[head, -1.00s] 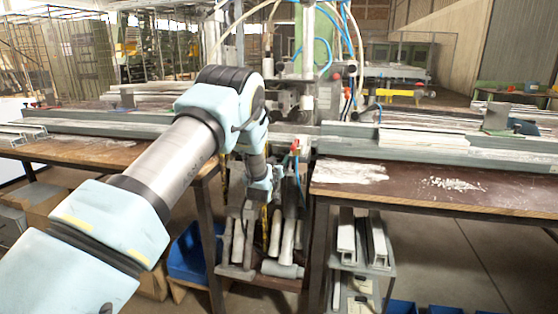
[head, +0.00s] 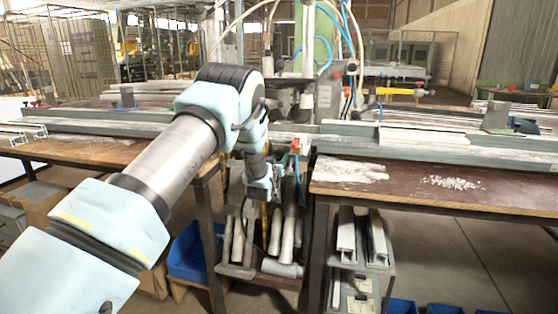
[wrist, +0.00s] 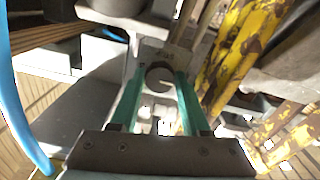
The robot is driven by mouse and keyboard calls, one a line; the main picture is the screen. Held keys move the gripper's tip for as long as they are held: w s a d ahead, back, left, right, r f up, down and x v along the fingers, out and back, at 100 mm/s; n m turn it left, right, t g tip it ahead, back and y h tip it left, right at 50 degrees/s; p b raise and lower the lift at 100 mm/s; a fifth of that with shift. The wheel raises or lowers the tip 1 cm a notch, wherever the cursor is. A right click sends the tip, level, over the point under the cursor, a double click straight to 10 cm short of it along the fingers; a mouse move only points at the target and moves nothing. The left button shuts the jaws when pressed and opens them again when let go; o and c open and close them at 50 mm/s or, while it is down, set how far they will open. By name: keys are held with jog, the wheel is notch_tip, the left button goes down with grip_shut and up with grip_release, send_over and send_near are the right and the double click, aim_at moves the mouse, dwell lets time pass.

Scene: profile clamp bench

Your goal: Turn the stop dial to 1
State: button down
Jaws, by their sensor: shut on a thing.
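In the wrist view, my gripper (wrist: 160,84) has its two green fingers on either side of a small round grey part, which appears to be the stop dial (wrist: 159,72). The fingers are shut on it. The dial sits in front of a pale plate (wrist: 168,53) with small dark markings that are too small to read. Which number the dial points to cannot be told. In the head view, my gripper's end is low at the front of the clamp machine, between the two benches; the dial is hidden there by my arm.
A yellow worn frame (wrist: 238,55) stands close to the right of my fingers, and a blue hose (wrist: 15,110) runs at left. In the head view, wooden benches (head: 440,195) flank the machine, with a rack of grey tubes (head: 283,268) below and a blue bin (head: 188,255).

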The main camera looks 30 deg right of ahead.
jog(key=shift+f, duration=0.1)
jog(key=m+b, duration=0.2)
jog(key=b, duration=0.1)
jog(key=shift+f+m+b, duration=0.15)
jog(key=shift+m+b, duration=0.2)
jog(key=shift+m, duration=0.05)
jog(key=m+b, duration=0.3)
jog(key=shift+m+b, duration=0.3)
jog(key=shift+b, duration=0.1)
jog(key=m+b, duration=0.4)
jog(key=m, duration=0.1)
jog(key=shift+r, duration=0.2)
jog(key=c, duration=0.7)
grip_release()
jog(key=shift+o, duration=0.2)
